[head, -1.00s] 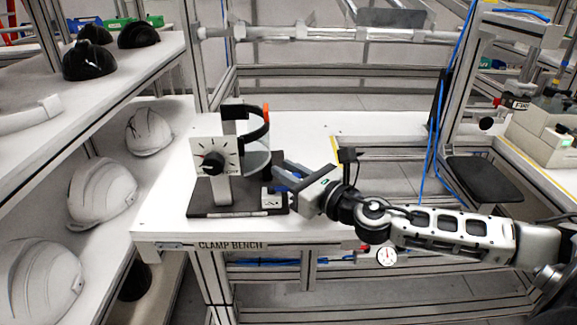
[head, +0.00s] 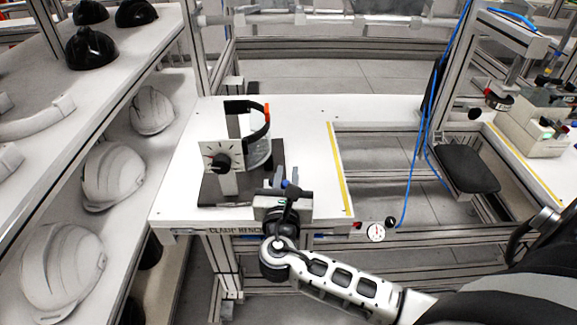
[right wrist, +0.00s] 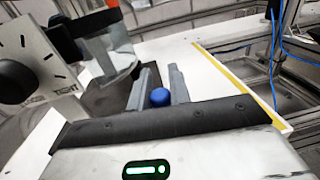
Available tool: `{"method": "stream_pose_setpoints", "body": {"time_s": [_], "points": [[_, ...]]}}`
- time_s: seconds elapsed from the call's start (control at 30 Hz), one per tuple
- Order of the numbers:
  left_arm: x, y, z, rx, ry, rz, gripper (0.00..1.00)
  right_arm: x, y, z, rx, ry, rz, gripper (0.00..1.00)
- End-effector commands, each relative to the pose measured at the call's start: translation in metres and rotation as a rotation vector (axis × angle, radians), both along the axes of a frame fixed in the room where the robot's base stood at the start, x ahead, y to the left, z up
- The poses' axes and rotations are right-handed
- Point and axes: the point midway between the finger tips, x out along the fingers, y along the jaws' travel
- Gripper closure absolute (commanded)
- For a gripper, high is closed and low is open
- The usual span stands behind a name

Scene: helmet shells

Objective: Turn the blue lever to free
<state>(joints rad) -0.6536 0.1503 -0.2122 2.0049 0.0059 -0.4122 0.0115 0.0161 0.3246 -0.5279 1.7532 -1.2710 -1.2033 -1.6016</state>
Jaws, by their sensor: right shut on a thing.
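The blue lever shows in the right wrist view as a round blue knob (right wrist: 160,97) between the two fingers of my right gripper (right wrist: 159,88). My right gripper (head: 287,183) is shut on the lever at the right side of the clamp fixture's dark base (head: 225,190); in the head view the gripper hides most of the lever. The fixture has a white dial panel (head: 232,153) with a black knob (head: 222,163); the word TIGHT is readable on the panel in the right wrist view. Behind it stands a clear curved visor (head: 258,152) with a black band and orange tip. My left gripper is out of view.
The fixture stands on a white bench (head: 305,125) with a yellow edge strip (head: 340,170). White helmet shells (head: 113,175) and black ones (head: 91,47) lie on shelves at left. A gauge (head: 376,232) and blue cables are at right. The bench behind the fixture is clear.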

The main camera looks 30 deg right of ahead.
Motion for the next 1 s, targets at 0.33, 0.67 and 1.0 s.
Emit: {"method": "stream_pose_setpoints", "body": {"time_s": [0.33,0.67,1.0], "points": [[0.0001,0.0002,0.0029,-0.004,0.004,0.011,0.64,-0.0023,0.0087,0.0005,0.002,0.000,-0.223,1.00],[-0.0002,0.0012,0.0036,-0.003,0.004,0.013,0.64,-0.0032,0.0105,0.0002,0.000,-0.001,-0.305,1.00],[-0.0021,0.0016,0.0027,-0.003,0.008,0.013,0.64,-0.0032,0.0106,0.0003,0.000,-0.003,-0.311,1.00]]}}
